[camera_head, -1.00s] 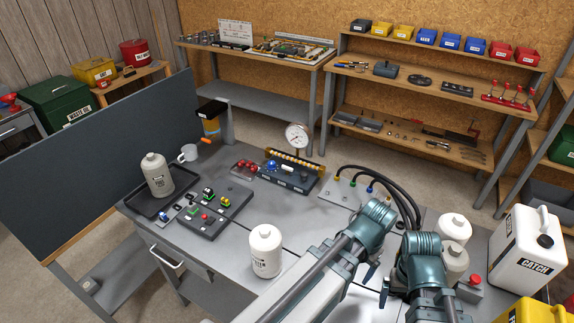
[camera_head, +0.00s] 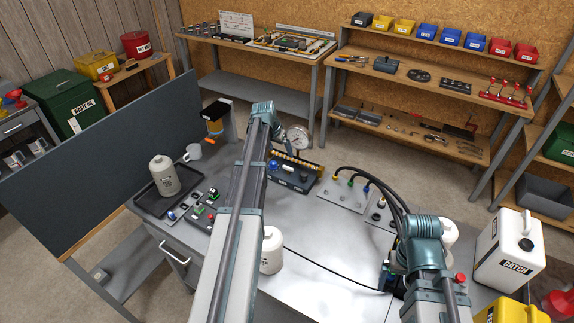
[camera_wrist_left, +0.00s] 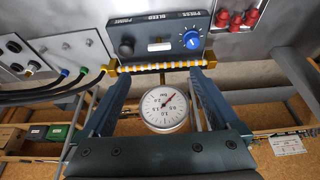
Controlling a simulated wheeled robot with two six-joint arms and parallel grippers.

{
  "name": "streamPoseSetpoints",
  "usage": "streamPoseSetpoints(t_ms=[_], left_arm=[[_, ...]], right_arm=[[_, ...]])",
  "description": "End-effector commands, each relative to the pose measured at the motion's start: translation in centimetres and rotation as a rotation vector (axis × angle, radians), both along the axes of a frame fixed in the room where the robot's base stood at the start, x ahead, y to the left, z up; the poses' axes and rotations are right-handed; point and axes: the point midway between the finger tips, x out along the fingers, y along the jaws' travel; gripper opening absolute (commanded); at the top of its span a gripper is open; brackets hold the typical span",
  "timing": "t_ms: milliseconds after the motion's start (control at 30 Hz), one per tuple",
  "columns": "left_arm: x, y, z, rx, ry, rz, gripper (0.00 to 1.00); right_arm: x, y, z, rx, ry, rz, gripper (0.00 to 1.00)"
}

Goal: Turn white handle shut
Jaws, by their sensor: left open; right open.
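A dark control box (camera_wrist_left: 150,30) in the left wrist view has a black knob (camera_wrist_left: 127,46) at left, a white handle (camera_wrist_left: 159,44) under the BLEED label, lying crosswise, and a blue knob (camera_wrist_left: 191,40) at right. The box also shows in the head view (camera_head: 301,182), partly behind my left arm. My left gripper (camera_wrist_left: 160,76) is open and empty. Its fingertips are near the yellow-beaded rail along the box edge, with a round gauge between the fingers in that view. My right gripper (camera_head: 387,278) is mostly hidden by its wrist, low on the right side.
The gauge (camera_head: 299,136) stands behind the box. Black hoses (camera_head: 392,193) arch from a fitting plate (camera_head: 343,192) right of the box. A white bottle (camera_head: 271,250) is partly behind my left arm. Another bottle (camera_head: 164,175) stands in a black tray.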

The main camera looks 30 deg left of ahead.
Motion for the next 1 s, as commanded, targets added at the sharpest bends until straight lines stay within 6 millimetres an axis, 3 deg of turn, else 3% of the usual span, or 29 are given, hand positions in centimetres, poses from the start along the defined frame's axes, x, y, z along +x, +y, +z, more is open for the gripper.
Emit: streamPoseSetpoints(t_ms=[367,1000], left_arm=[[0.9,-0.1,-2.6,-0.001,0.001,0.000,0.95],[4.6,-0.1,-11.5,-0.001,0.001,0.000,0.95]], right_arm=[[0.0,0.0,-2.6,-0.001,0.000,0.004,1.00],[0.0,0.0,-11.5,-0.003,0.000,0.012,1.00]])
